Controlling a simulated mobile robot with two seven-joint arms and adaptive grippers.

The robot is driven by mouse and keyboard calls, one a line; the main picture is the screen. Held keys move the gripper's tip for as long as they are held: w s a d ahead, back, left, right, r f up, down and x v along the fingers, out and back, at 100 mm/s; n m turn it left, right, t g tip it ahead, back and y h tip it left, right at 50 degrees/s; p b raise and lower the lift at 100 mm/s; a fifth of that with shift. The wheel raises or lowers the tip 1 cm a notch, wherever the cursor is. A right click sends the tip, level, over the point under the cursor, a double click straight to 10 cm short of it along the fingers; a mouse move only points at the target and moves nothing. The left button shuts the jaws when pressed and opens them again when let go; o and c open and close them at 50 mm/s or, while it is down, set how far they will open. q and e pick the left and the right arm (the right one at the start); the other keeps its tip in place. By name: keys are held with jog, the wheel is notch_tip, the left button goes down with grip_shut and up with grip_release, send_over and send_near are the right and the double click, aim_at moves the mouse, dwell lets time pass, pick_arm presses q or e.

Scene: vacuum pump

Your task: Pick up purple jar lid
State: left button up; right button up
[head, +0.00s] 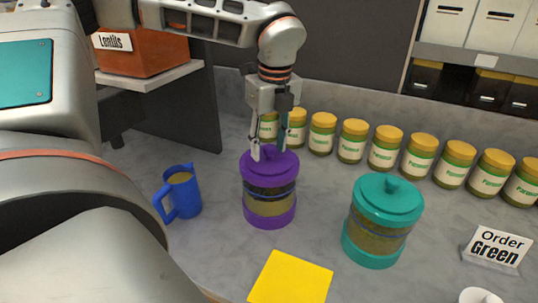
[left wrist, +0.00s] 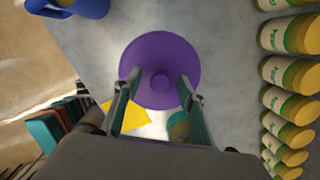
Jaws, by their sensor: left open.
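The purple jar lid (head: 270,164) sits on top of a jar with a purple base (head: 269,213) on the grey counter. It is round with a small knob in the middle. In the left wrist view the purple lid (left wrist: 160,52) is seen from above. My left gripper (head: 270,150) is open and points down over the lid. In the left wrist view my left gripper's fingers (left wrist: 155,88) stand apart, one on each side of the knob. I cannot tell whether they touch the lid. My right gripper is not in view.
A blue pitcher (head: 181,191) stands left of the purple jar. A teal-lidded jar (head: 383,220) stands to its right. A yellow sheet (head: 291,278) lies in front. Several yellow-capped jars (head: 387,147) line the back. An "Order Green" sign (head: 497,248) stands at the right.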

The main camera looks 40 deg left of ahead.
pick_arm(q)
jog(key=shift+w+f, duration=0.1)
jog(key=shift+f, duration=0.35)
grip_shut()
